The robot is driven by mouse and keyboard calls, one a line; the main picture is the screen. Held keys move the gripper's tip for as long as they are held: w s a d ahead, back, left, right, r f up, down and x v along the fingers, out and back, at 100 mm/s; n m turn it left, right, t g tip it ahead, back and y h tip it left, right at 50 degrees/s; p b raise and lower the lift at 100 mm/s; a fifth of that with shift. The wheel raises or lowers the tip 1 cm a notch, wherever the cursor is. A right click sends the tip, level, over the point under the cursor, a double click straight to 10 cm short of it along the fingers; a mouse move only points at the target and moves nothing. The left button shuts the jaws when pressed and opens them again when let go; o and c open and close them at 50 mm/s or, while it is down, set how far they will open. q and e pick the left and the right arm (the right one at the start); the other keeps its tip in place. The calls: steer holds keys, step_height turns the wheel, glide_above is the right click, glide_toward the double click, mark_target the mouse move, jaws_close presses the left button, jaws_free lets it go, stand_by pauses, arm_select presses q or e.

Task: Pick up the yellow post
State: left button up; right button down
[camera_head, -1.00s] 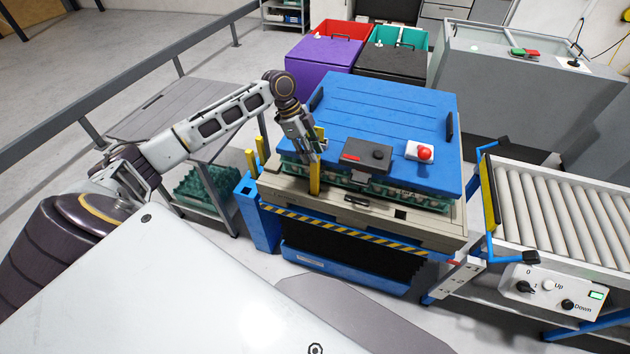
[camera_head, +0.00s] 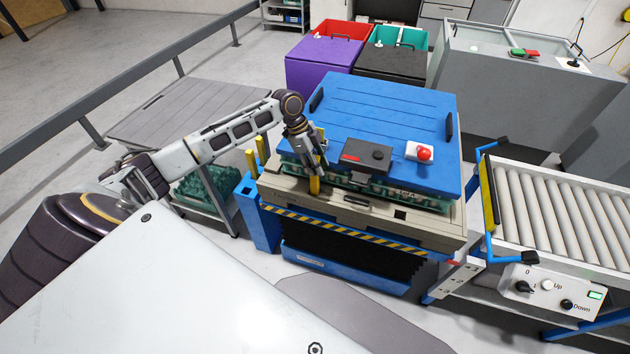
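A yellow post (camera_head: 314,187) stands upright at the front edge of the beige platform, in the middle of the view. My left gripper (camera_head: 315,170) points down over this post, and its fingers hide the post's upper part. Whether the fingers are apart or closed on the post is too small to tell. Two more yellow posts (camera_head: 251,162) stand upright at the left, by a blue holder (camera_head: 262,215). A bit of yellow (camera_head: 320,133) also shows behind my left gripper. My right gripper is not in view.
A blue lid (camera_head: 385,110) covers green egg trays (camera_head: 350,178) on the beige platform. A black box (camera_head: 367,155) and a red button (camera_head: 424,153) sit on the lid close to my gripper. A roller conveyor (camera_head: 560,215) is at the right.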

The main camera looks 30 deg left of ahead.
arm_select(q)
steer(key=shift+x, duration=1.05)
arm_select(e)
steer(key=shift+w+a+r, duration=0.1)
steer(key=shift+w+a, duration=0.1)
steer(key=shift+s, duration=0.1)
arm_select(q)
steer(key=shift+c, duration=0.4)
steer(key=c, duration=0.5)
jaws_close()
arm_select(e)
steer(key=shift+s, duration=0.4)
